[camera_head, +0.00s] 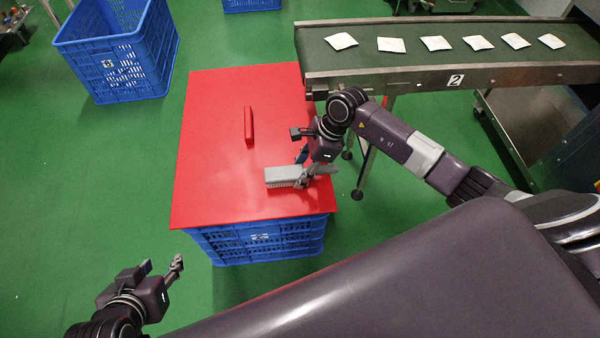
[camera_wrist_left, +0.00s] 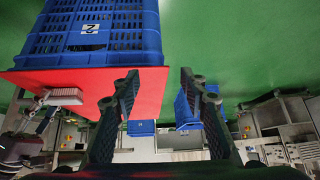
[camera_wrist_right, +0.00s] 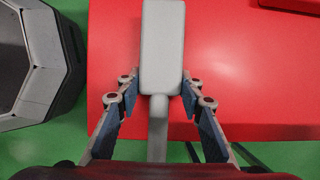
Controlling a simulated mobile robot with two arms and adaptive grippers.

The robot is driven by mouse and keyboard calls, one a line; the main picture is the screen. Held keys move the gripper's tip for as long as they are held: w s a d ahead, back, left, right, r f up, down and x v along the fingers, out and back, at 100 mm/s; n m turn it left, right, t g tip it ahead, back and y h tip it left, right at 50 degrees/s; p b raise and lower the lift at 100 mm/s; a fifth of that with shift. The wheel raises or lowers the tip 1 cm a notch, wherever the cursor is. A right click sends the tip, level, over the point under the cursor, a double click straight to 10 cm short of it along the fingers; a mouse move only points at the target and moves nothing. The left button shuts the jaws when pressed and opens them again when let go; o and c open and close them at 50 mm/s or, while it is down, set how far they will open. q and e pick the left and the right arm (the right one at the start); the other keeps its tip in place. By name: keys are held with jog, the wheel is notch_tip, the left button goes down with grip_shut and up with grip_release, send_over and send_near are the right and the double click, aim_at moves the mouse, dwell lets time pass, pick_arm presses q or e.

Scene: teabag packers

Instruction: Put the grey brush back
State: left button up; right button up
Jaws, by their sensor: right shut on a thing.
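The grey brush (camera_head: 284,177) is at the front right part of the red lid (camera_head: 215,150), its bristles facing down. I cannot tell whether the bristles touch the lid. My right gripper (camera_head: 305,172) is shut on the brush's handle. In the right wrist view, the brush head (camera_wrist_right: 162,48) points away between the fingers (camera_wrist_right: 160,90), over the red surface. The brush also shows in the left wrist view (camera_wrist_left: 64,96). My left gripper (camera_head: 161,265) is open and empty, low at the left, apart from the crate; its spread fingers show in the left wrist view (camera_wrist_left: 158,78).
The red lid has a raised red handle (camera_head: 249,126) and lies on a blue crate (camera_head: 262,242). A conveyor (camera_head: 400,71) with several white teabags stands behind to the right. Another blue crate (camera_head: 115,65) stands at the back left. Green floor is clear at the left.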

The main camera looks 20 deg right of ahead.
pick_arm(q)
jog(key=shift+w+r, duration=0.1)
jog(key=shift+w, duration=0.05)
pick_arm(e)
jog(key=shift+f, duration=0.1)
pick_arm(q)
jog(key=shift+w+d+r, duration=0.15)
jog(key=shift+w+r, duration=0.05)
jog(key=shift+w, duration=0.15)
pick_arm(e)
jog(key=shift+f, duration=0.1)
jog(key=o, duration=1.3)
pick_arm(q)
jog(key=shift+s, duration=0.1)
